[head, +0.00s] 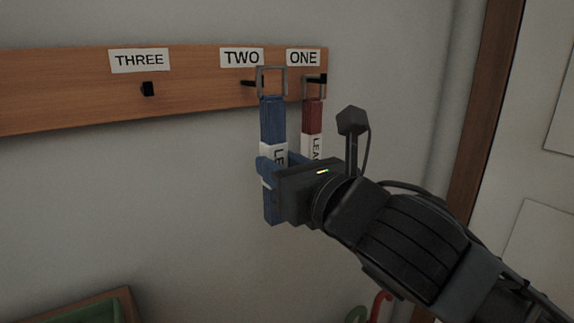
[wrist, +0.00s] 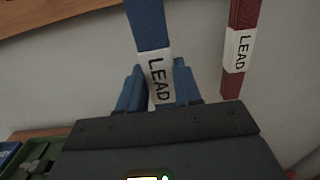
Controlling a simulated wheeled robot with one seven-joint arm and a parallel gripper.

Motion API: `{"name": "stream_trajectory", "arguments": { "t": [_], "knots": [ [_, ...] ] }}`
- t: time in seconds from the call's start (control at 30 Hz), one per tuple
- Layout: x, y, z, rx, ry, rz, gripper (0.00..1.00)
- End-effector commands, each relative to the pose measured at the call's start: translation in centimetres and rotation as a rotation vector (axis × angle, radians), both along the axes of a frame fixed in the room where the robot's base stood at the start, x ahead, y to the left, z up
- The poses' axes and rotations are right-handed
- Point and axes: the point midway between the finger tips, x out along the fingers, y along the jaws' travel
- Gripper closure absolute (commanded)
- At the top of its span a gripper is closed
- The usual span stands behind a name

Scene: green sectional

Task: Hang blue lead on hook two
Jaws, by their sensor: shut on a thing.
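The blue lead (head: 273,120) is upright, with a white LEAD label and a grey metal loop (head: 271,81) at its top. My gripper (head: 270,172) is shut on it around the label; the wrist view shows the blue lead (wrist: 149,28) between the two blue fingers (wrist: 158,90). Hook two (head: 249,83) is a black peg under the TWO label (head: 241,58). In the head view the loop appears just right of the peg, overlapping its tip; I cannot tell whether the peg is through it.
A red lead (head: 313,117) hangs from hook one (head: 316,79), close to the right of the blue lead. Hook three (head: 147,89) on the wooden board (head: 60,95) is bare. A green tray (head: 90,312) is at lower left. A door frame (head: 482,110) stands at right.

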Motion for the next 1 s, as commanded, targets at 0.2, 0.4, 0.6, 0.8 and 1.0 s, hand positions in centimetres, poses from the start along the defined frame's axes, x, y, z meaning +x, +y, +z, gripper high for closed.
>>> {"name": "stream_trajectory", "arguments": {
  "t": [0.2,0.4,0.6,0.8,1.0],
  "knots": [
    [1.0,0.7,0.0,0.001,-0.001,0.001,0.86],
    [1.9,1.3,-0.1,0.001,0.001,0.001,0.86],
    [2.8,1.9,-0.2,0.001,0.0,0.001,0.86],
    [3.6,2.5,-0.3,0.0,0.0,0.001,0.86],
    [4.5,3.1,-0.4,0.0,0.0,0.001,0.86]
  ]
}}
